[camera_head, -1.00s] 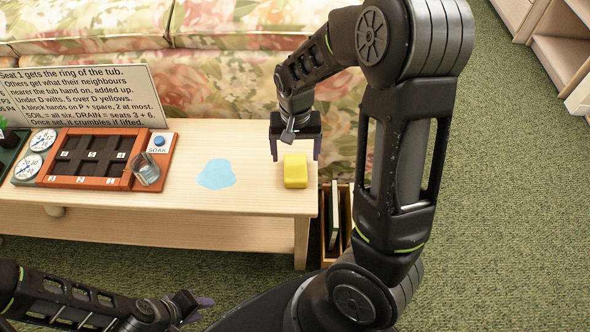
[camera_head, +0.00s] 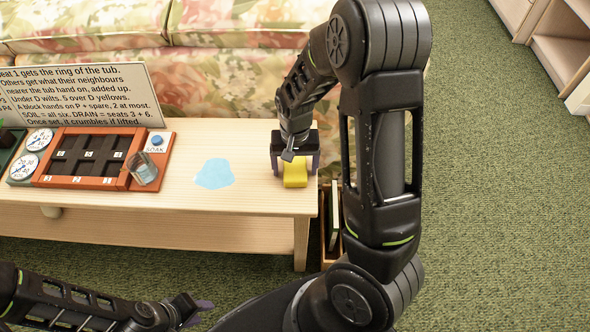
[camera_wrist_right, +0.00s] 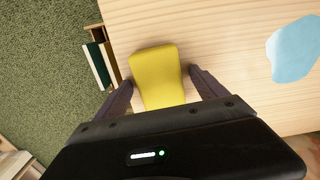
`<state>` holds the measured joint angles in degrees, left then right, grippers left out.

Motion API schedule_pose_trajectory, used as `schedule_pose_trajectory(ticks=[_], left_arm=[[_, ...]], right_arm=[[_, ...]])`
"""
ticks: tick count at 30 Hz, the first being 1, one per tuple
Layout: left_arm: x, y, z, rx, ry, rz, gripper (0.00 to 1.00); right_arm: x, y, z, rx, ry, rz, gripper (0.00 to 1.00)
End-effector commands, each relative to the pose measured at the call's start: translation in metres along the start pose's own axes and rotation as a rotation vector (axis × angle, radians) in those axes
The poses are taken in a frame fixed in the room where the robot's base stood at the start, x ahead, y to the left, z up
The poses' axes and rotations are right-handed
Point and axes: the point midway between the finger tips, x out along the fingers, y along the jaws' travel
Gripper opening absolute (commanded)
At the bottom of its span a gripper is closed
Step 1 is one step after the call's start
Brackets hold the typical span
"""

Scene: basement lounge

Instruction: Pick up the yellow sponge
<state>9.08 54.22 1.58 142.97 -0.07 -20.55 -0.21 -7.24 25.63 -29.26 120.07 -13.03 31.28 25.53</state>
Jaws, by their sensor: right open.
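The yellow sponge (camera_head: 295,176) lies on the light wooden table (camera_head: 245,200) near its right end. My right gripper (camera_head: 294,172) is low over the sponge, open, with one finger on each side of it. In the right wrist view the sponge (camera_wrist_right: 158,76) lies between the two fingers (camera_wrist_right: 160,92), with a narrow gap visible on both sides. Part of the sponge is hidden by the gripper body. My left gripper (camera_head: 193,308) is at the bottom of the head view, away from the table top; its finger spacing is unclear.
A light blue flat patch (camera_head: 215,174) lies left of the sponge. Further left are a brown tray with dark compartments (camera_head: 88,155), a glass cup (camera_head: 143,170) and a text sign (camera_head: 80,95). A floral sofa (camera_head: 230,80) stands behind. A wooden box with books (camera_head: 332,220) stands at the table's right end.

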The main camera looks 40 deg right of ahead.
Motion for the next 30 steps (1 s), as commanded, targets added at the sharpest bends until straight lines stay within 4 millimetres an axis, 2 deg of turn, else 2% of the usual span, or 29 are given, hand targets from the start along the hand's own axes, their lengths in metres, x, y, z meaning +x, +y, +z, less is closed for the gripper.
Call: schedule_pose_trajectory(ticks=[15, 30], left_arm=[[-0.0004, 0.0002, 0.0, 0.0, 0.0, 0.0, 0.36], [-0.0004, 0.0002, 0.0, 0.0, 0.0, 0.0, 0.36]], right_arm=[[-0.0009, -0.0001, -0.0002, 0.0, 0.001, 0.0, 0.82], [-0.0009, -0.0001, -0.0002, 0.0, 0.001, 0.0, 0.42]])
